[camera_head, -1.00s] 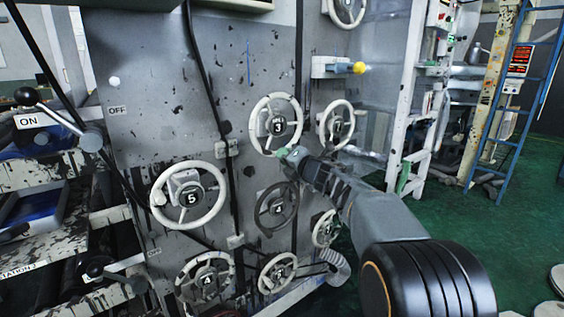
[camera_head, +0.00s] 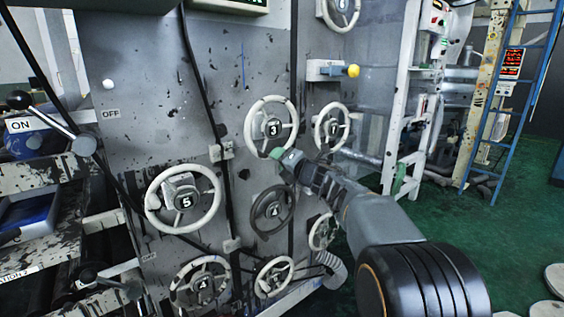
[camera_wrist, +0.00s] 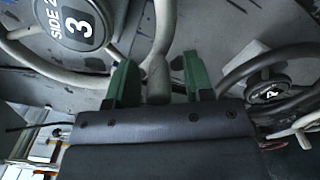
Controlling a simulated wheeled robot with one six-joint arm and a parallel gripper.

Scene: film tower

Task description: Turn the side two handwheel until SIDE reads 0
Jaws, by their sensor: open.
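The side two handwheel (camera_head: 273,128) is a pale wheel with a black hub marked 3, upright on the grey panel. In the wrist view its hub (camera_wrist: 77,22) reads SIDE 2 and 3. My gripper (camera_head: 284,157) is at the wheel's lower right rim. In the wrist view its green fingers (camera_wrist: 159,62) are open, one on each side of a grey handle knob (camera_wrist: 157,80) on the wheel. I cannot tell if either finger touches the knob. The display (camera_head: 235,4) at the top edge is cut off, and no SIDE reading is legible.
Handwheel 5 (camera_head: 184,201) is lower left. A yellow-tipped lever (camera_head: 352,71) is above right.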

